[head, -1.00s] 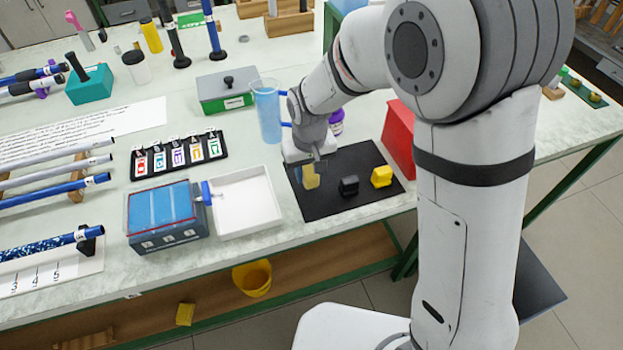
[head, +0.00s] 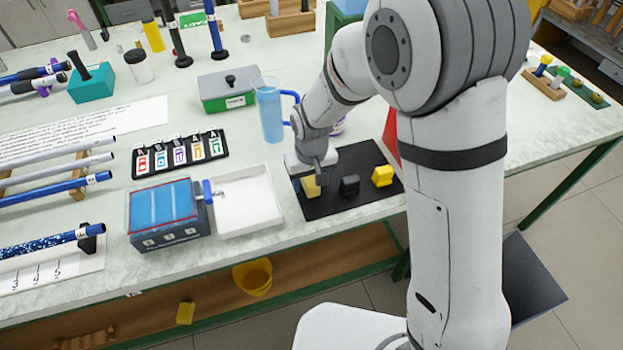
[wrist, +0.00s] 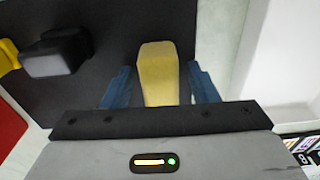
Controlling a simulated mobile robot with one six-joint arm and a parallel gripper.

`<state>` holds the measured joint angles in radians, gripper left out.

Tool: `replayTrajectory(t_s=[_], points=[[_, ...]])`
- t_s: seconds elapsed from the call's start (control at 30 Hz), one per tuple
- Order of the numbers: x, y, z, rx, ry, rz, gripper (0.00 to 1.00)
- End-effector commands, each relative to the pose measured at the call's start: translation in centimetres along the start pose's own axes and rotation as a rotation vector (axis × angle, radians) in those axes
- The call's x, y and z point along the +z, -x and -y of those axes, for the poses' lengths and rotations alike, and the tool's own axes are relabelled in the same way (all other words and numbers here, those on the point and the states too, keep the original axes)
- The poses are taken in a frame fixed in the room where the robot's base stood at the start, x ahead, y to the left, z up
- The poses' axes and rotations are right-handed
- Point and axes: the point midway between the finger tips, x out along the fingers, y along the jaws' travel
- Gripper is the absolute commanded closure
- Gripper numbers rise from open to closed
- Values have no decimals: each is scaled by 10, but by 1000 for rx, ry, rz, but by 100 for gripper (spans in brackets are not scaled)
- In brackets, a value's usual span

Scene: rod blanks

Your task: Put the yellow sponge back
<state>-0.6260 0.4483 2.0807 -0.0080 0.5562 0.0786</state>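A pale yellow block, apparently the yellow sponge (head: 311,187), is at the left part of the black mat (head: 330,208), upright and seemingly resting on it. My gripper (head: 318,172) is right above and around it. In the wrist view the sponge (wrist: 158,75) stands between my two blue fingers (wrist: 161,85), with a gap on each side, so the gripper is open. My gripper hides the sponge's top in the head view.
A dark block (head: 349,186) and a brighter yellow block (head: 382,176) stand on the mat to the right. A white tray (head: 247,200) and a blue jug (head: 269,112) are close on the left. A red object (head: 391,140) is behind my arm.

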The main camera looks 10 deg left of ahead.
Motion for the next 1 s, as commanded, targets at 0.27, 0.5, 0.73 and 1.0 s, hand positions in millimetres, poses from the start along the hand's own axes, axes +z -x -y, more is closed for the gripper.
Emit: replayTrajectory(t_s=[0.27, 0.5, 0.73, 1.0], points=[[0, 4, 0, 0, -1, 0, 46], [-1, 42, -1, 0, -1, -5, 46], [-1, 91, -1, 0, -2, -5, 46], [0, 121, -1, 0, -2, -1, 46]])
